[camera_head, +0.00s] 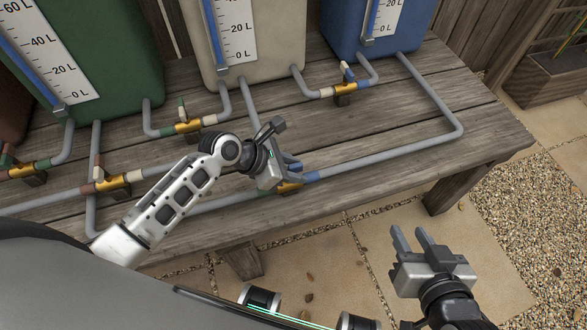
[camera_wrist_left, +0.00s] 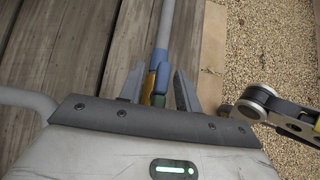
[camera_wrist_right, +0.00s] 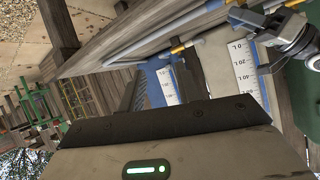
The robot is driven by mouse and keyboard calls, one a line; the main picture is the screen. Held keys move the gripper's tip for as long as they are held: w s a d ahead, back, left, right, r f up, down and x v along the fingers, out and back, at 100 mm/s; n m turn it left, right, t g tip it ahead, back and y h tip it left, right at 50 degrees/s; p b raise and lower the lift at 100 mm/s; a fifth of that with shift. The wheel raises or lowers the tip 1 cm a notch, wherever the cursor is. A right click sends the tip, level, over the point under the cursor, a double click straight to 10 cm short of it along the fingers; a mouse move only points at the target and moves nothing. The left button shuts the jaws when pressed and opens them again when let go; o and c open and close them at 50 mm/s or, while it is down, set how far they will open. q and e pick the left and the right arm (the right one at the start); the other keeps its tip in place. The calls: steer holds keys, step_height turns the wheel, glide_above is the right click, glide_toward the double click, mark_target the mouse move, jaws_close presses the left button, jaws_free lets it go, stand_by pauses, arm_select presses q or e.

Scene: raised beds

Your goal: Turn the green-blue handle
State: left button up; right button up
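A brass valve with a blue handle (camera_wrist_left: 161,78) lies between the fingers of my left gripper (camera_wrist_left: 159,90) in the left wrist view. The gripper is open, with one finger on each side; contact cannot be made out. A green part shows near the valve's lower end, and a blue band marks the pipe above it. In the head view the same valve (camera_head: 289,187) sits on the front pipe, partly hidden by my left gripper (camera_head: 284,168), with a blue band (camera_head: 312,176) to its right. My right gripper (camera_head: 412,240) is open and empty beyond the table's front edge.
Other brass valves sit on the table: green-white (camera_head: 188,127), white-blue (camera_head: 345,89), red-white (camera_head: 112,183) and one at far left (camera_head: 22,171). Green (camera_head: 125,60), beige (camera_head: 275,40) and blue (camera_head: 400,35) tanks stand behind. Grey pipes cross the wooden table (camera_head: 400,105).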

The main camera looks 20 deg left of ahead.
arm_select(q)
jaws_close()
